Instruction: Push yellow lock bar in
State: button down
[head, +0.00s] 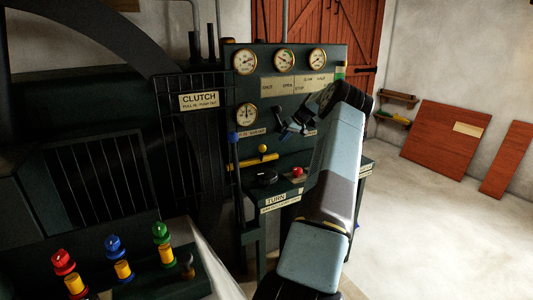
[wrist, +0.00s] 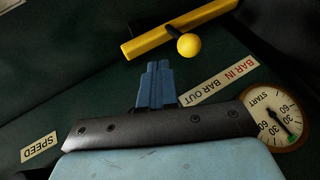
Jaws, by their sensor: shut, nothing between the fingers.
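The yellow lock bar (head: 253,162) lies across the dark panel of the machine, left of my gripper in the head view. Its yellow ball knob (head: 262,148) stands out from it. In the wrist view the bar (wrist: 180,29) slants across the top, with the round knob (wrist: 188,45) at its lower edge on a dark stem. My gripper (head: 287,129) is in front of the panel, up and to the right of the knob. Its blue fingers (wrist: 158,68) are together and empty, pointing toward the bar, with a visible gap to bar and knob in the picture.
A label (wrist: 219,81) reading "BAR IN BAR OUT" and a round dial (wrist: 276,119) are beside the gripper. A red button (head: 297,172) and black knob (head: 265,178) sit on a ledge below. A "CLUTCH" cage (head: 190,130) stands left. Open floor (head: 440,220) is right.

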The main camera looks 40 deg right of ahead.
jog(key=shift+s+d+f, duration=0.1)
jog(key=shift+d+f, duration=0.3)
jog(key=shift+d, duration=0.2)
jog(key=shift+s+d+f, duration=0.1)
jog(key=shift+d+f, duration=0.25)
jog(key=shift+d, duration=0.25)
send_near(263, 158)
jog(key=d+f, duration=0.1)
jog(key=w+d+f, duration=0.1)
jog(key=f, duration=0.1)
jog(key=d+f, duration=0.1)
jog(key=shift+w+d+f, duration=0.1)
jog(key=shift+w+f, duration=0.2)
jog(key=shift+w, duration=0.05)
jog(key=a, duration=0.1)
jog(key=w+a, duration=0.1)
jog(key=shift+w+a+f, duration=0.1)
jog(key=shift+a, duration=0.3)
jog(key=shift+w+a, duration=0.25)
jog(key=shift+a, duration=0.35)
